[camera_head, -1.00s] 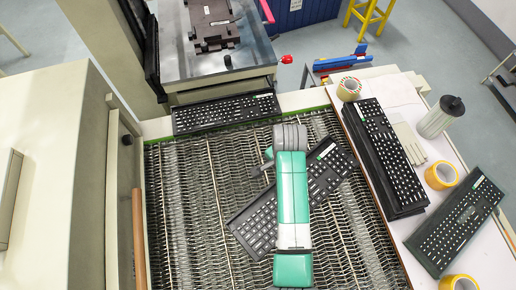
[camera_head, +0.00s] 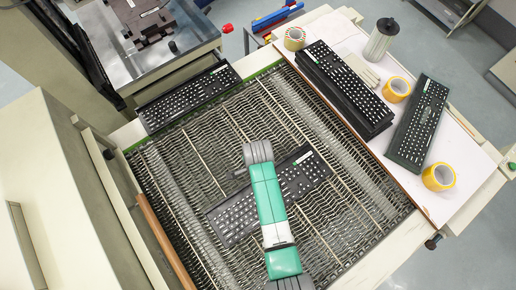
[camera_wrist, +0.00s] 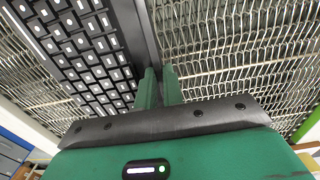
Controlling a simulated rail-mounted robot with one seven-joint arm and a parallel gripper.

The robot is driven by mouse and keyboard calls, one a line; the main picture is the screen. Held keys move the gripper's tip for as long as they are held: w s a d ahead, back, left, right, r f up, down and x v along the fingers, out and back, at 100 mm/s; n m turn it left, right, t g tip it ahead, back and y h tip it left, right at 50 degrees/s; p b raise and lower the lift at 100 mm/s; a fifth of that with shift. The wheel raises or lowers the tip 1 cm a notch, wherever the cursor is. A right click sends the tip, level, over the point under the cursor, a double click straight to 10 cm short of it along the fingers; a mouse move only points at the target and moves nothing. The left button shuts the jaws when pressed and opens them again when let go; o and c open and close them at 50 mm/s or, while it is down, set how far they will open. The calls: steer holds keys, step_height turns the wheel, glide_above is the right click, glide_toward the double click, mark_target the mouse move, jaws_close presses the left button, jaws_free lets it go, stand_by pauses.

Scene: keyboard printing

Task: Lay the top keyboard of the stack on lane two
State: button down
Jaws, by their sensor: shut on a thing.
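A black keyboard with white keys (camera_head: 299,179) is over the wire mesh belt (camera_head: 190,180), crossing its length. It also fills the upper left of the wrist view (camera_wrist: 85,50). My gripper (camera_wrist: 158,90) is shut on this keyboard's long edge. My green and white arm hides the keyboard's middle and the gripper in the head view. Whether the keyboard touches the mesh cannot be told. The stack of keyboards (camera_head: 345,88) stands on the white side table (camera_head: 440,185), right of the belt. Thin bars divide the belt lengthwise; no lane numbers are readable.
Another keyboard (camera_head: 188,95) lies at the belt's far end, and one (camera_head: 418,120) lies right of the stack. Tape rolls (camera_head: 438,177) and a grey canister (camera_head: 381,40) stand on the side table. A beige cabinet (camera_head: 60,200) flanks the belt's left.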

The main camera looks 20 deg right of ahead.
steer(key=shift+f+b, duration=1.55)
steer(key=shift+f, duration=0.9)
steer(key=shift+f, duration=0.4)
steer(key=c, duration=1.5)
jaws_free()
steer(key=shift+o, duration=0.2)
step_height(320, 180, up, 7)
steer(key=p, duration=0.6)
steer(key=shift+r+p, duration=0.1)
steer(key=shift+p, duration=0.3)
